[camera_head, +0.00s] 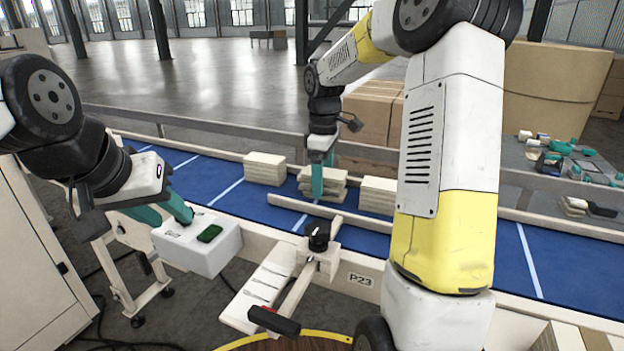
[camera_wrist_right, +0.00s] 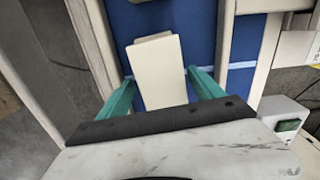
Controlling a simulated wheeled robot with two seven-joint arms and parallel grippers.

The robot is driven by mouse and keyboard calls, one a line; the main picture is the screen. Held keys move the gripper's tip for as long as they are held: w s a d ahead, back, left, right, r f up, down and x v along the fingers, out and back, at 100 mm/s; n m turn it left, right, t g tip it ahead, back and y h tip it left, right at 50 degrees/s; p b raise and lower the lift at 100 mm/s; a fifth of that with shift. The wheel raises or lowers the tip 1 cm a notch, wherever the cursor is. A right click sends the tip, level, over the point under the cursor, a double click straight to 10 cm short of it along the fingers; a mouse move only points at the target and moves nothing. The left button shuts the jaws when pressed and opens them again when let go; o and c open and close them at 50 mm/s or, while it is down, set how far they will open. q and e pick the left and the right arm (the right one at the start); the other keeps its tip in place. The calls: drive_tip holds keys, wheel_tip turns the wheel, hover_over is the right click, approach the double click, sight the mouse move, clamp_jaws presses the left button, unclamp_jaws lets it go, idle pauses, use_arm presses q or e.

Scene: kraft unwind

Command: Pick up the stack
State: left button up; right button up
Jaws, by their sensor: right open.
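Cream stacks of flat pieces sit on the blue conveyor belt: a left stack (camera_head: 264,169), a middle stack (camera_head: 333,187) with uneven layers, and a right stack (camera_head: 377,195). My right gripper (camera_head: 317,180) points down at the middle stack, one teal finger in front of it. In the right wrist view, a cream stack (camera_wrist_right: 157,72) lies between the spread teal fingers of my right gripper (camera_wrist_right: 160,88), with gaps at both sides. My left gripper (camera_head: 162,210) is at a white box with a green panel (camera_head: 205,250); whether its fingers clamp the box is unclear.
A metal guide bar (camera_head: 330,212) runs along the near belt side. A black-knobbed clamp (camera_head: 317,237) and a white chute (camera_head: 262,285) stand in front. Cardboard boxes (camera_head: 372,110) are behind the belt. A grey table (camera_head: 575,165) with teal items is at the right.

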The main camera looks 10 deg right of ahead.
drive_tip(key=shift+f, duration=0.6)
drive_tip(key=c, duration=1.6)
drive_tip(key=shift+o, duration=0.2)
drive_tip(key=shift+r, duration=0.1)
